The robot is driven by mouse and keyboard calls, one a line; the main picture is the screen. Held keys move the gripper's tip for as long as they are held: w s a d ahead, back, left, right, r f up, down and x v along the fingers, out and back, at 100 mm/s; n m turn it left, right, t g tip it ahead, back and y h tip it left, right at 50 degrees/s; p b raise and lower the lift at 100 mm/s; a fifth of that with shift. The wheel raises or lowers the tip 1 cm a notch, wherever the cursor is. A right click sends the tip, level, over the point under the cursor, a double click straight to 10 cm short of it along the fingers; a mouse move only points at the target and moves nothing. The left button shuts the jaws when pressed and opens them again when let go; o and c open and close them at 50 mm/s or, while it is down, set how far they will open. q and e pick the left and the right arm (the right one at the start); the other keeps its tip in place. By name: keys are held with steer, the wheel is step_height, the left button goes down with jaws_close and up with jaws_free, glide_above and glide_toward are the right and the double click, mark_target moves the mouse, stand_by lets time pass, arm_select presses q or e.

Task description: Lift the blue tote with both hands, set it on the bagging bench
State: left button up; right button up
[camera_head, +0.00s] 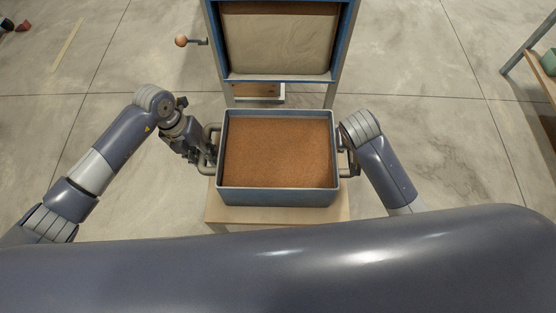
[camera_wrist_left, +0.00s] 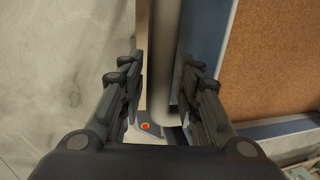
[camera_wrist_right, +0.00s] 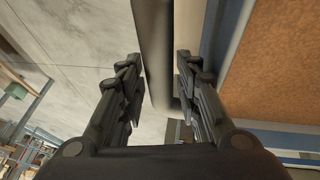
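The blue tote (camera_head: 278,197) is full of brown granular feed (camera_head: 278,153) and stands level on a low wooden stand (camera_head: 225,215). It has a grey bar handle on each side. My left gripper (camera_head: 206,160) is at the left handle (camera_head: 211,131). In the left wrist view its fingers (camera_wrist_left: 159,75) are open, with the handle bar (camera_wrist_left: 163,45) between them. My right gripper is mostly hidden by its arm in the head view, beside the right handle (camera_head: 345,165). In the right wrist view its fingers (camera_wrist_right: 158,75) are open on either side of the handle bar (camera_wrist_right: 154,45).
The blue-framed mixer (camera_head: 282,77) stands just behind the tote, with a ball-ended crank (camera_head: 182,41) on its left. A wooden-topped bench (camera_head: 541,72) is partly in view at the far right; I cannot tell if it is the bagging bench. The concrete floor between is clear.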

arm_select(q)
steer(key=shift+f, duration=0.35)
arm_select(e)
steer(key=shift+f, duration=0.25)
arm_select(q)
steer(key=shift+c, duration=0.5)
arm_select(e)
steer(key=shift+w, duration=0.1)
steer(key=shift+c, duration=0.5)
arm_select(q)
jaws_close()
arm_select(e)
jaws_close()
arm_select(q)
steer(key=shift+w+d+r, duration=0.1)
steer(key=shift+w+r, duration=0.1)
steer(key=shift+r, duration=0.05)
arm_select(e)
steer(key=shift+w+r, duration=0.2)
